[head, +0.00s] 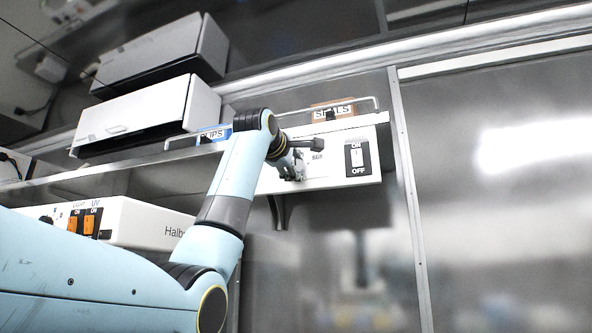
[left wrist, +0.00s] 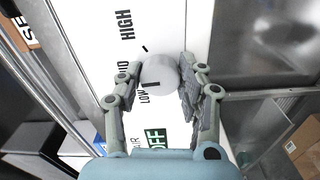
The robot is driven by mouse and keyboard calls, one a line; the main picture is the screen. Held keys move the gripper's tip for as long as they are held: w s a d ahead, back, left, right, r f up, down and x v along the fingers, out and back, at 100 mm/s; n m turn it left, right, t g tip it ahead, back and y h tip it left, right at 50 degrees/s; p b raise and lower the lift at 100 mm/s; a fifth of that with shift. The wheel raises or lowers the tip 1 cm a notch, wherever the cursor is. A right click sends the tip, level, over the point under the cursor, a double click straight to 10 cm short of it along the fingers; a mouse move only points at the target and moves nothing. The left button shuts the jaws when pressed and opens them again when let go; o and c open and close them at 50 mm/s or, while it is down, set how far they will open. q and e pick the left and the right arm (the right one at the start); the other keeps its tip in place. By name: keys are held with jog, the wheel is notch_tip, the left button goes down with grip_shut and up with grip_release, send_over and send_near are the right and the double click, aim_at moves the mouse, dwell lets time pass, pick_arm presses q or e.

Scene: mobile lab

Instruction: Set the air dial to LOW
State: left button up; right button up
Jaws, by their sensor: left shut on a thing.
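The air dial (left wrist: 160,75) is a round pale grey knob on a white panel (left wrist: 185,25). In the left wrist view a dark line on its face lies on the side towards the word LOW (left wrist: 145,96). I cannot tell whether it lines up exactly. HIGH (left wrist: 126,25) is printed further up, and the middle label is partly hidden. My left gripper (left wrist: 161,83) has its fingers on both sides of the dial and is shut on it. In the head view my left gripper (head: 291,166) is at the panel front and hides the dial. My right gripper is not in view.
An ON/OFF switch (head: 357,158) is on the panel's right part. Bins labelled CLIPS (head: 214,133) and SEALS (head: 333,112) are behind a rail above. A white box with orange switches (head: 84,221) stands at lower left. A metal wall lies to the right.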

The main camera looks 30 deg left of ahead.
pick_arm(q)
jog(key=n+b, duration=0.2)
jog(key=n, duration=0.4)
jog(key=shift+f+n, duration=0.15)
jog(key=shift+n, duration=0.15)
jog(key=shift+n+b, duration=0.7)
jog(key=shift+n, duration=1.6)
jog(key=shift+w, duration=0.1)
jog(key=o, duration=1.1)
jog(key=shift+o, duration=0.2)
jog(key=v, duration=1.2)
jog(key=shift+a, duration=0.1)
